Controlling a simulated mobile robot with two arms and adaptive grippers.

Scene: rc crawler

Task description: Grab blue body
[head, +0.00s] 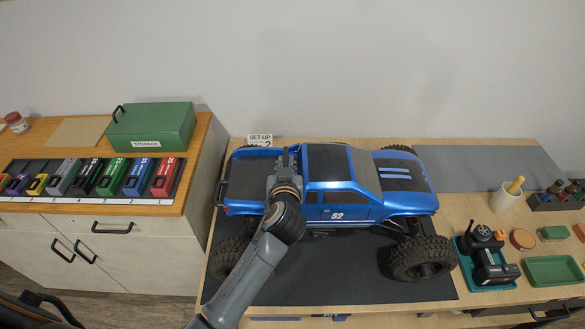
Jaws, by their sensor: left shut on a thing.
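My left gripper (286,160) reaches in from the front and is shut on the blue body near the rear of the cab, by the truck bed. The fingertips are partly hidden by the wrist, so the exact contact does not show. My right gripper is not in view.
A left-hand counter holds a green storage box (152,126) and a rack of several coloured packs (92,178). At right are a teal tray (484,268) with a black controller, a green tray (553,270) and a white cup (505,199). A wall stands behind.

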